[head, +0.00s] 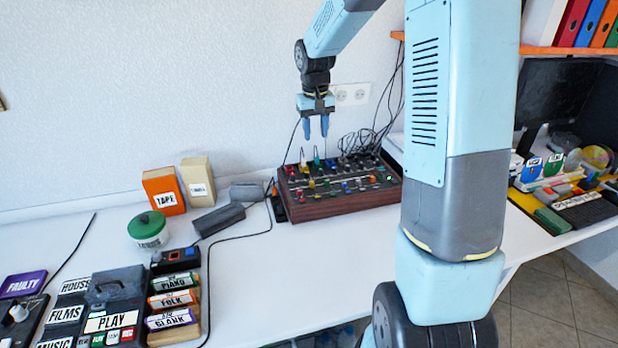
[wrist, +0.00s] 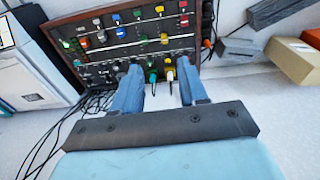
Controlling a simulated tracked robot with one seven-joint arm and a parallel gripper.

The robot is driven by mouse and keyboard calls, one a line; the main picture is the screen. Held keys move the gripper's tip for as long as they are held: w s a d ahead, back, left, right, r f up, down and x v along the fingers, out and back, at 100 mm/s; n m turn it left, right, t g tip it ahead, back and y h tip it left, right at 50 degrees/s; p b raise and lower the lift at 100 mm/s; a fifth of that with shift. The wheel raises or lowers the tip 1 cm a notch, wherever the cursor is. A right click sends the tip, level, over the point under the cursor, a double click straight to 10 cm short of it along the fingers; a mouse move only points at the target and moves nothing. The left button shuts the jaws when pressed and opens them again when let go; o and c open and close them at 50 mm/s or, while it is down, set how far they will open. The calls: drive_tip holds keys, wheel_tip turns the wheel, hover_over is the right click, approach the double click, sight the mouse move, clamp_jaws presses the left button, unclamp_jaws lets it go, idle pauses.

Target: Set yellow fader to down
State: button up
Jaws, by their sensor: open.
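The control panel (head: 345,205) is a dark board in a wooden case on the white table, with rows of coloured caps and knobs. A yellow cap (head: 311,183) shows on its left part. In the wrist view, one yellow cap (wrist: 164,38) is in the middle row and another yellow cap (wrist: 160,8) is near the top edge. I cannot tell for sure which is the fader or how its slot is set. My gripper (head: 316,128) points down above the panel's back part, apart from it. It is open and empty; the wrist view shows its fingers (wrist: 160,80) spread.
Coloured plugs with cables stand along the panel's back edge, including a green plug (wrist: 152,73). Black cables run behind the panel to the wall socket (head: 350,94). Grey blocks (head: 219,218) and an orange box (head: 163,191) are to its left.

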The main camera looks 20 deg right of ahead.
hover_over(312, 184)
drive_tip(key=w, duration=0.2)
wheel_tip(312, 184, down, 7)
drive_tip(key=shift+g+y, duration=0.3)
drive_tip(key=shift+g, duration=0.1)
wheel_tip(312, 184, down, 13)
drive_tip(key=shift+s+d+f, duration=0.1)
drive_tip(key=shift+f, duration=0.1)
clamp_jaws()
idle(0.5)
